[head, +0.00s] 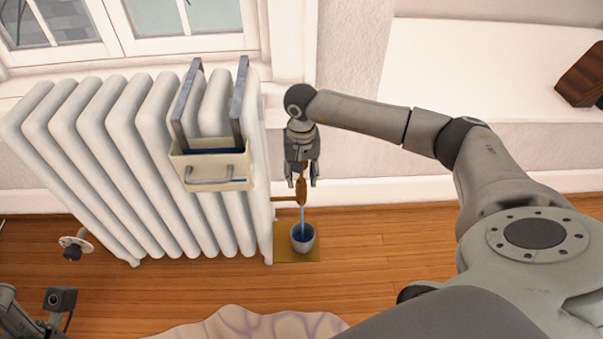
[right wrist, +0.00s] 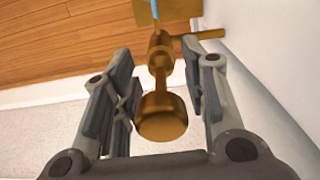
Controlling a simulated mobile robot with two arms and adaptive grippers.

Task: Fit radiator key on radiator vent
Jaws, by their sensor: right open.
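The radiator vent (right wrist: 160,48) is a brass fitting on a side pipe at the radiator's right end. It also shows in the head view (head: 302,192). A brass piece with a narrow stem and wide round end, apparently the radiator key (right wrist: 163,117), stands in line with the vent and seems to meet it. How deep it sits I cannot tell. My right gripper (head: 301,181) is above the vent, with its open fingers on either side of the brass piece and gaps visible in the right wrist view (right wrist: 160,95).
A white radiator (head: 150,120) carries a hung cream tray (head: 238,170). A light blue stream runs from the vent into a cup (head: 303,240) on a brown mat (head: 283,254). Wooden floor (head: 385,235) is clear right of the mat.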

